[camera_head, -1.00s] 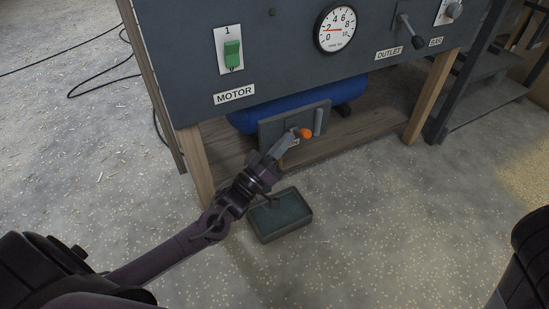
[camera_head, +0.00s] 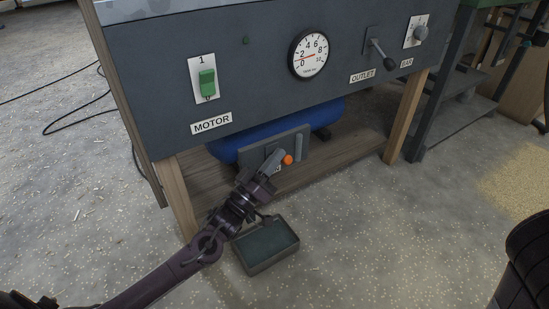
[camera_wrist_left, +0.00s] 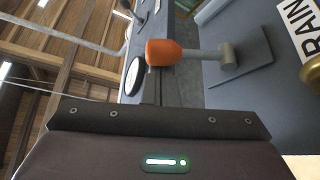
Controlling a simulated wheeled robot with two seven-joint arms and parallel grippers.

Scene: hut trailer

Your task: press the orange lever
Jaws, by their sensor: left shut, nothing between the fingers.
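The orange lever (camera_head: 288,159) has an orange knob and sits on a small grey plate (camera_head: 300,139) under the panel, in front of a blue tank. In the left wrist view the orange knob (camera_wrist_left: 162,52) sits on a grey rod that runs right to a pivot on the plate. My left gripper (camera_head: 274,159) is shut and empty, its tip just left of the knob in the head view. In the left wrist view the gripper body fills the lower part, with the knob just beyond its edge. I cannot tell if they touch. My right gripper is not in view.
The dark panel above carries a green motor switch (camera_head: 207,84), a gauge (camera_head: 309,54) and an outlet handle (camera_head: 382,53). A dark green pedal-like box (camera_head: 265,246) lies on the floor below. Wooden legs (camera_head: 174,198) stand on both sides.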

